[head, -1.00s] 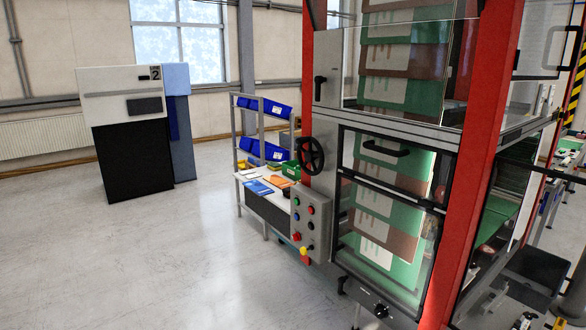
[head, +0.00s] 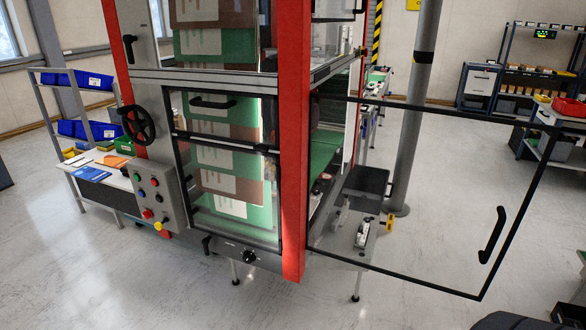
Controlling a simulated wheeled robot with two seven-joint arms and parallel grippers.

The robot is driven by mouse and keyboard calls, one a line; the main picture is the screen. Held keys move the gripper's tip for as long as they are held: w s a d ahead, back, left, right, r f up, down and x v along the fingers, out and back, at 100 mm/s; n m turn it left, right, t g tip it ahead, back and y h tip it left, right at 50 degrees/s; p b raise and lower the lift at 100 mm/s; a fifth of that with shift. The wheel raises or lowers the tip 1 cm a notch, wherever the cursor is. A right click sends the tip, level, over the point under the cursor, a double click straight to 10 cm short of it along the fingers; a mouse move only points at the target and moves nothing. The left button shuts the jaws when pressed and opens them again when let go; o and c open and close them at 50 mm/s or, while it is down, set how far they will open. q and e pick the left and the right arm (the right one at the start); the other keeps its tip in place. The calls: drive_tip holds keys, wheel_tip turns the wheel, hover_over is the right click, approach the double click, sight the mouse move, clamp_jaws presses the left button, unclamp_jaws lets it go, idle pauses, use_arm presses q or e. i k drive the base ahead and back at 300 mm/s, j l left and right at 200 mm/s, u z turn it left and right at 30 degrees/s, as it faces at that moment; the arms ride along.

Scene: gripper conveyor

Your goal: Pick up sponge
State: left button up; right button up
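I cannot make out a sponge in the head view. The red-framed machine (head: 292,200) stands in the middle, with green and brown boards behind its clear front panels. Its clear side door (head: 440,200) with a black frame and black handle (head: 492,235) stands swung out to the right. A small shelf with a dark tray (head: 367,181) sits at the machine's right side, behind the clear door. Neither of my grippers is in view.
A worktable with blue bins (head: 80,80) stands left of the machine. A grey column (head: 412,120) rises behind the door. Workbenches (head: 540,90) stand at the far right. The floor in front is clear. A dark object (head: 515,321) shows at the bottom right.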

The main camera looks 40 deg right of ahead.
sight(106, 145)
drive_tip(key=i+j+z, duration=0.3)
drive_tip(key=z, duration=0.2)
drive_tip(key=i+j+z, duration=0.45)
